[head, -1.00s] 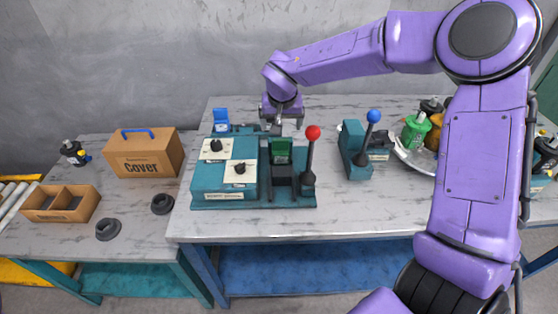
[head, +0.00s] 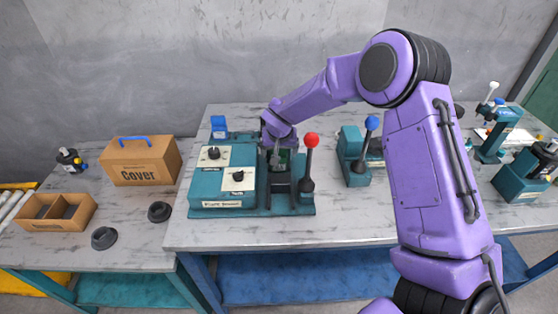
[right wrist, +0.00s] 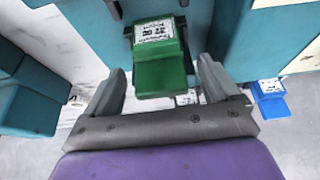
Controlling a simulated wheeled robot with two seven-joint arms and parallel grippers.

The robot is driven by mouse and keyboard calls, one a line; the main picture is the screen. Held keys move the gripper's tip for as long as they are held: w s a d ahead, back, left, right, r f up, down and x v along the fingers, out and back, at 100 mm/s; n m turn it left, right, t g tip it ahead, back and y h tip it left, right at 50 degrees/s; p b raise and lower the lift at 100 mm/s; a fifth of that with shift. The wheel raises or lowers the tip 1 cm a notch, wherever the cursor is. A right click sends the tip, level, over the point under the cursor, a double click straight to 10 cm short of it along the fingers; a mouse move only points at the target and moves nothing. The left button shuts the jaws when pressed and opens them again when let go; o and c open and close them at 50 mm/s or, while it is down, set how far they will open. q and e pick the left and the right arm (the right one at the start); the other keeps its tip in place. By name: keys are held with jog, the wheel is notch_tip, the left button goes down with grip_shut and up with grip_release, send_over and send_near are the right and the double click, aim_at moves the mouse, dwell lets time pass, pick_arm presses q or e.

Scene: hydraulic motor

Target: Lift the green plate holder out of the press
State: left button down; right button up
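The green plate holder (right wrist: 160,68), a block with a white label, sits in the teal press (head: 290,205) with the red-knobbed lever (head: 310,155). In the head view my right gripper mostly hides the holder. My right gripper (head: 277,155) is over the press, at the holder. In the right wrist view the fingers of my right gripper (right wrist: 161,78) are apart, one on each side of the holder. Gaps show between the fingers and the green block. My left gripper is in neither view.
A blue-knobbed teal device (head: 357,160) stands to the right. A cardboard cover box (head: 142,162) and two dark rings lie on the left table. The front table strip is clear.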

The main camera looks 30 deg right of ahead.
jog(key=c, duration=1.1)
jog(key=shift+o, duration=0.2)
jog(key=shift+r, duration=0.15)
